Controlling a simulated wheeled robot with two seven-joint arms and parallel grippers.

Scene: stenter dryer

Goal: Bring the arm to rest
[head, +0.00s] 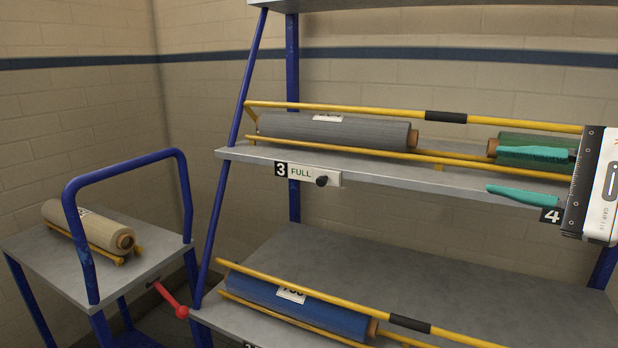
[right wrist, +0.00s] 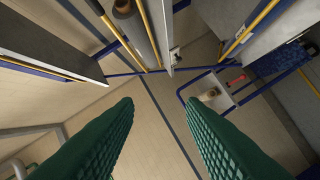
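My right gripper (head: 493,171) reaches in from the right edge, in front of the upper rack shelf (head: 370,172). Its two teal fingers are apart with nothing between them. In the right wrist view its fingers (right wrist: 159,104) are also wide apart and empty, with the wall behind. The upper finger overlaps the green roll (head: 505,138) in the picture; I see no grip on it. My left gripper is not in view.
A grey roll (head: 350,131) lies on the upper shelf behind yellow rails, above a "3 FULL" sign (head: 301,172) with a black knob. A blue roll (head: 300,305) lies on the lower shelf. At left a blue-framed cart (head: 165,262) holds a beige roll (head: 85,227); its red handle (head: 174,302) sticks out.

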